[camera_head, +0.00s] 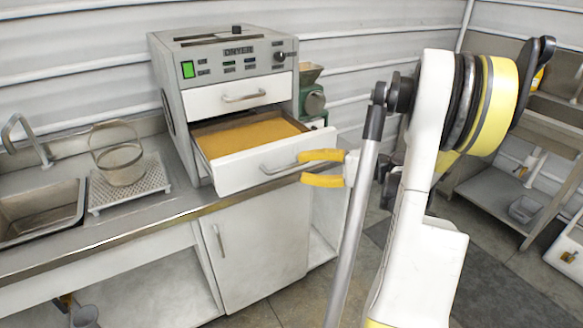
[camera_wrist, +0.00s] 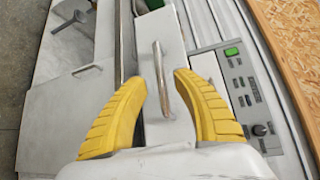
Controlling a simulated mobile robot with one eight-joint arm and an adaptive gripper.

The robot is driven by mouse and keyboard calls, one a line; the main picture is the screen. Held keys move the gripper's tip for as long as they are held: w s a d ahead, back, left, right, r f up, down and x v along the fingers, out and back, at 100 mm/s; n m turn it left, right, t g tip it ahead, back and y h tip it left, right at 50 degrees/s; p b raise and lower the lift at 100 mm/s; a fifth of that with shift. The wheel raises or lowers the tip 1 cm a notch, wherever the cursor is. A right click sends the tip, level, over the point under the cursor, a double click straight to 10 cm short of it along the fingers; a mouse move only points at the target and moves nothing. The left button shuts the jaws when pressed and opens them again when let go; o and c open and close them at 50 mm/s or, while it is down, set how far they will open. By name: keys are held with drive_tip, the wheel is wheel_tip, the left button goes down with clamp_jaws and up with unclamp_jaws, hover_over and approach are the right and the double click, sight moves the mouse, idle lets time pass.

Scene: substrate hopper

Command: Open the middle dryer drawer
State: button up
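The dryer (camera_head: 232,62) stands on the counter. Its upper drawer (camera_head: 238,97) is shut. The drawer below it (camera_head: 245,172) is pulled well out and shows an orange-yellow fill (camera_head: 245,137) inside. Whether another drawer lies beneath it is hidden by its front. My gripper (camera_head: 304,168) is at the right part of the open drawer's front, level with its bar handle (camera_head: 284,165). In the wrist view my gripper (camera_wrist: 160,78) is open, with a metal handle (camera_wrist: 163,82) between its yellow fingers. I see gaps beside the handle, so it does not look clamped.
A sink (camera_head: 40,212) and a wire basket (camera_head: 121,165) on a perforated tray (camera_head: 128,188) are at the left. A green machine (camera_head: 313,102) stands right of the dryer. A cabinet door (camera_head: 255,250) is below the drawer. Floor (camera_head: 390,235) shows behind my arm.

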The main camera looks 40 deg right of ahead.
drive_tip(key=v, duration=0.8)
drive_tip(key=shift+w, duration=0.1)
drive_tip(key=w+a+n+g+h, duration=0.1)
drive_tip(key=w+a+n+g, duration=0.15)
drive_tip(key=a, duration=0.85)
drive_tip(key=w+a+n+g+h, duration=0.1)
drive_tip(key=w+a+g, duration=0.3)
drive_tip(key=a, duration=0.7)
drive_tip(key=s+a+f+n+h, duration=0.2)
drive_tip(key=s+a+n+h, duration=0.4)
drive_tip(key=s+a+n, duration=0.3)
drive_tip(key=shift+a+f+n+h, duration=0.2)
drive_tip(key=shift+a+n+h, duration=0.15)
drive_tip(key=shift+a, duration=2.05)
drive_tip(key=shift+s, duration=0.1)
